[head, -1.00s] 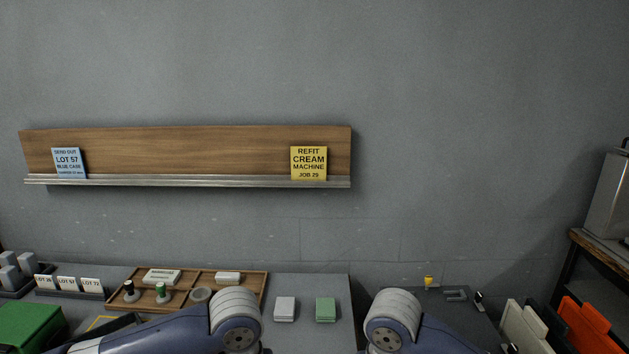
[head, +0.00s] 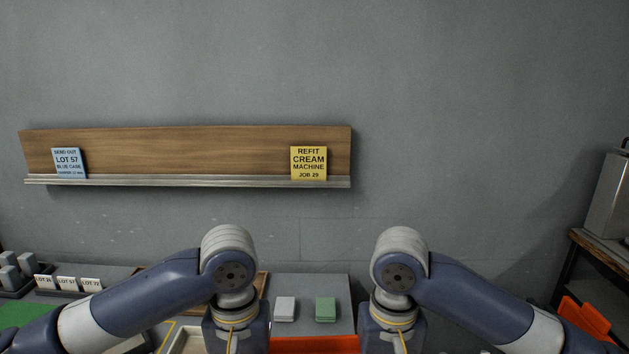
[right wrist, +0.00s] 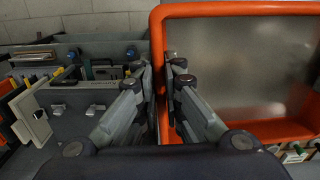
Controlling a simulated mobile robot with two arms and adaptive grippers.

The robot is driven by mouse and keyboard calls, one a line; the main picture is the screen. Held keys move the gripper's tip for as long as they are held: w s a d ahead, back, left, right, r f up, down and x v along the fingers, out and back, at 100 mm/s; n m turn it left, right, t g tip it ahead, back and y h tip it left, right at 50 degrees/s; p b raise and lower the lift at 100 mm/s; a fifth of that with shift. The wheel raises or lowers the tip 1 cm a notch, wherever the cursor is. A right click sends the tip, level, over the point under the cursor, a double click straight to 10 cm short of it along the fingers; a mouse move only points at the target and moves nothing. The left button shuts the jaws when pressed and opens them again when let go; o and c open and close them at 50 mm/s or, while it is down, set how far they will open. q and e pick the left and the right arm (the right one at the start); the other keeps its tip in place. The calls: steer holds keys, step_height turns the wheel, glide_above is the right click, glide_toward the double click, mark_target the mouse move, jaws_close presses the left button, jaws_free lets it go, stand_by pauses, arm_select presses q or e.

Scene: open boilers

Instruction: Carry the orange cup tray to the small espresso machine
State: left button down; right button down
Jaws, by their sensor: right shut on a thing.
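The orange cup tray (right wrist: 240,10) fills the right side of the right wrist view, with a raised orange rim around a grey, dull floor. My right gripper (right wrist: 162,70) is shut on its left rim, one finger on each side. In the head view an orange edge (head: 315,345) shows low between my two arms, likely the same tray. My left arm reaches down at the left, but its fingers are below the picture. A steel machine (head: 609,195) is cut off at the right edge; I cannot tell whether it is the small espresso machine.
A wooden rail (head: 190,152) with a blue card (head: 68,163) and a yellow card (head: 308,163) hangs on the wall. White (head: 285,309) and green (head: 325,309) blocks lie on the bench. An orange panel (head: 585,320) stands at the right, near a wooden shelf (head: 600,247).

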arm_select(q)
steer(key=shift+r, duration=0.25)
arm_select(e)
steer(key=shift+w+r, duration=0.1)
steer(key=shift+r, duration=0.15)
